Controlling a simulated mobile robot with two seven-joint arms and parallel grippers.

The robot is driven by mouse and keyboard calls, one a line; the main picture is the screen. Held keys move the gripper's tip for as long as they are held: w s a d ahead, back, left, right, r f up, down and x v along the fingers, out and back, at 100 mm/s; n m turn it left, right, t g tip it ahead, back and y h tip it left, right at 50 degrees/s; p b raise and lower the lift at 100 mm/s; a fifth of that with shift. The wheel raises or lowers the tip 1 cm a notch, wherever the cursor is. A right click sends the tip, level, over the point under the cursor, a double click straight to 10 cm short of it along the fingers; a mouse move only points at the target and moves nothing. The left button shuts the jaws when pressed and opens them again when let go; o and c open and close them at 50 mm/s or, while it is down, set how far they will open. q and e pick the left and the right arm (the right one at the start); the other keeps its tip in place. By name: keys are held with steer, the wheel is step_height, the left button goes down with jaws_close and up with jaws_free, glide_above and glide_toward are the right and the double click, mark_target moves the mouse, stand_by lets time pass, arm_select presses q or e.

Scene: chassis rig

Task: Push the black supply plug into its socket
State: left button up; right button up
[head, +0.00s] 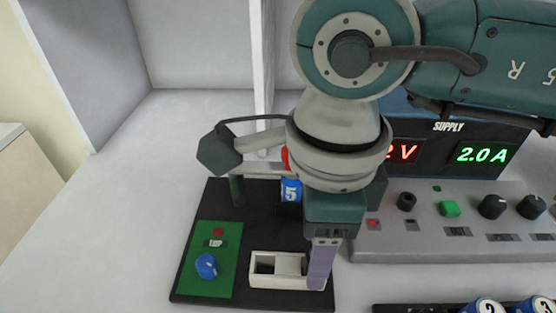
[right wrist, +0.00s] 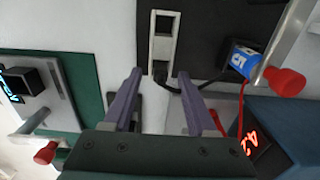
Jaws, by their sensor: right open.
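A white slotted block (head: 262,279), which I take for the socket, sits on the black board (head: 262,222); it also shows in the right wrist view (right wrist: 153,48). A small black piece with a black cable, likely the supply plug (right wrist: 160,72), lies at its near end in the right wrist view. I cannot tell whether it is inserted. My right gripper (right wrist: 160,102) is open, its purple fingers apart and nothing clearly between them. In the head view the right gripper (head: 322,265) overlaps the block's right end and hides the plug. My left gripper is not in view.
A supply unit (head: 450,150) with lit displays and knobs stands at the right. A green panel (head: 215,240) with a blue knob (head: 206,266) is on the board's left. A blue part marked 5 (head: 291,190) is behind the block. Numbered blue parts (head: 487,306) lie at bottom right.

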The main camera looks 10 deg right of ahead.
steer(key=shift+f, duration=0.1)
steer(key=shift+c, duration=0.3)
jaws_close()
